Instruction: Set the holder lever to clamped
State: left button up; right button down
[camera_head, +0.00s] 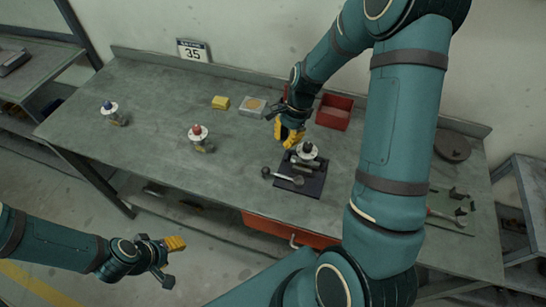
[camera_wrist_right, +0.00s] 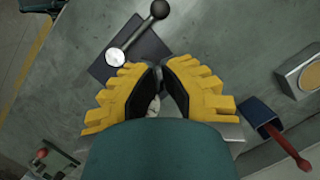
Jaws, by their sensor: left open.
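The holder stands on a dark square plate (camera_head: 312,187) near the front of the bench, with a white and black round part (camera_head: 306,150) on top. The holder lever (camera_head: 283,177) is a dark bar with a ball knob, lying low toward the left of the plate. In the right wrist view the lever (camera_wrist_right: 136,33) runs from a pale round pivot to the dark knob at the top. My right gripper (camera_head: 288,137) is above and behind the holder, apart from the lever, its fingertips close together. My left gripper (camera_head: 172,261) is open and empty, off the bench front.
A red-topped valve (camera_head: 198,137) and a blue-topped one (camera_head: 111,112) stand to the left. A yellow block (camera_head: 220,102), a grey box (camera_head: 252,107) and a red bin (camera_head: 334,111) are behind. Tools (camera_head: 450,215) lie at right. Bare bench (camera_head: 150,145) lies between the valves.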

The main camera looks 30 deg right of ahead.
aim_at(282, 176)
jog(key=x, duration=1)
